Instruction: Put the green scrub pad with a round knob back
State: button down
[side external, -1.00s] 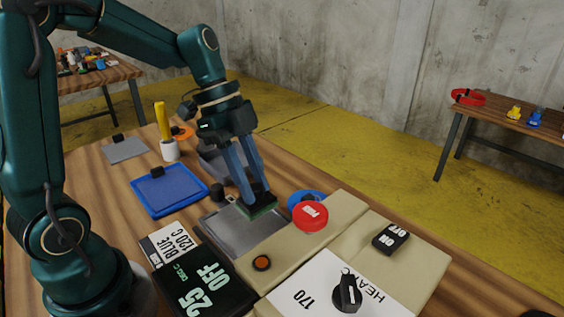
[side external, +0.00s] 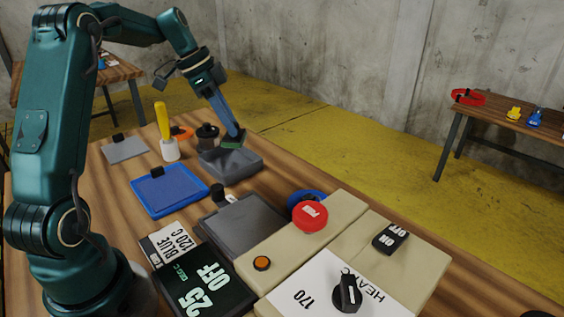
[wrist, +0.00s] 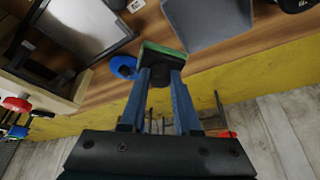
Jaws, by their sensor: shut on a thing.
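The green scrub pad (side external: 233,142) is held in my gripper (side external: 237,131), which is shut on its round knob. In the side view the pad is tilted and at the back right rim of the grey tray (side external: 243,169). I cannot tell whether it touches the tray. In the wrist view the pad's green edge (wrist: 163,49) shows just beyond my fingertips (wrist: 160,76), beside the grey tray (wrist: 205,25). The dark knob is between the fingers.
A flat grey plate (side external: 245,224) lies before the beige machine (side external: 330,212) with a red knob (side external: 310,216). A blue tray (side external: 170,190), a white holder with a yellow handle (side external: 163,122) and a black lidded pot (side external: 207,133) stand nearby.

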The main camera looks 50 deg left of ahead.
jog(key=shift+n, duration=0.6)
jog(key=w+d+f, duration=0.1)
jog(key=w+f, duration=0.1)
jog(key=w+d+f, duration=0.2)
jog(key=f, duration=0.1)
jog(key=w+d+f, duration=0.2)
jog(key=w+f, duration=0.1)
jog(key=shift+f, duration=2.1)
jog(key=shift+f, duration=0.2)
jog(key=c, duration=0.6)
grip_release()
jog(key=shift+c, duration=0.2)
jog(key=shift+r, duration=0.15)
